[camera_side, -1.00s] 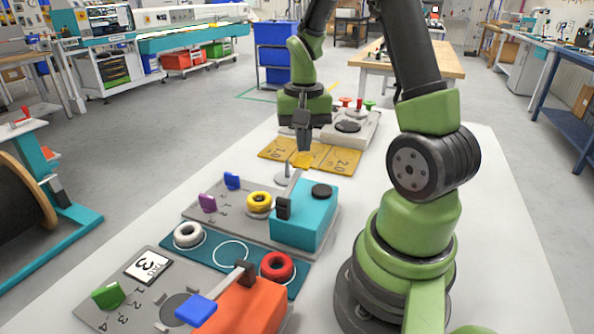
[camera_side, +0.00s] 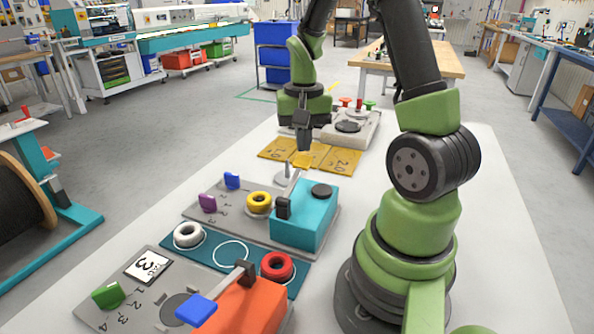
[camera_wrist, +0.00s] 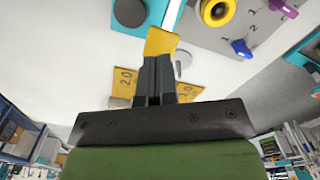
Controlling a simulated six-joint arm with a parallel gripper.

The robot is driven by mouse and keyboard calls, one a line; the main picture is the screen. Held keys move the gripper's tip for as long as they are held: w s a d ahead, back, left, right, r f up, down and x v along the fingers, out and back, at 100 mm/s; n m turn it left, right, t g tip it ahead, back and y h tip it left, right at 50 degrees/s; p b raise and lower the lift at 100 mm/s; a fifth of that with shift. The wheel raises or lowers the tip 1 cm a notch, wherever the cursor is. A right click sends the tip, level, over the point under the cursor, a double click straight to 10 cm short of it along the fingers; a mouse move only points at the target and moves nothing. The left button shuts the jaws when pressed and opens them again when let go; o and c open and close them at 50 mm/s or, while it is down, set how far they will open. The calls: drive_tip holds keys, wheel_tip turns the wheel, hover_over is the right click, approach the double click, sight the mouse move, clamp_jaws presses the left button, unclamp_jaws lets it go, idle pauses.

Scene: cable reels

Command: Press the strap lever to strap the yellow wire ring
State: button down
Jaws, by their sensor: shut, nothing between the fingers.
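The yellow wire ring (camera_side: 259,202) lies on the grey board beside the teal box; it also shows at the top of the wrist view (camera_wrist: 217,10). The strap lever (camera_side: 302,159) is a grey bar rising from the teal box, with a yellow paddle at its far end. In the wrist view the paddle (camera_wrist: 160,41) is directly past my fingertips. My gripper (camera_side: 303,149) is shut and empty, pointing down, with its tips right at the paddle. I cannot tell whether they touch it. The tips hide part of the paddle.
The teal strapping box (camera_side: 305,218) has a black round knob on top. Purple (camera_side: 207,203) and blue (camera_side: 232,181) tabs stand on the board. White (camera_side: 188,235) and red (camera_side: 277,267) rings and an orange box (camera_side: 240,308) are nearer the camera. Yellow plates (camera_side: 337,158) lie beyond.

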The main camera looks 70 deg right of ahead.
sight(303, 159)
drive_tip(key=shift+f, duration=3.65)
wheel_tip(303, 159, up, 12)
drive_tip(key=shift+r, duration=0.1)
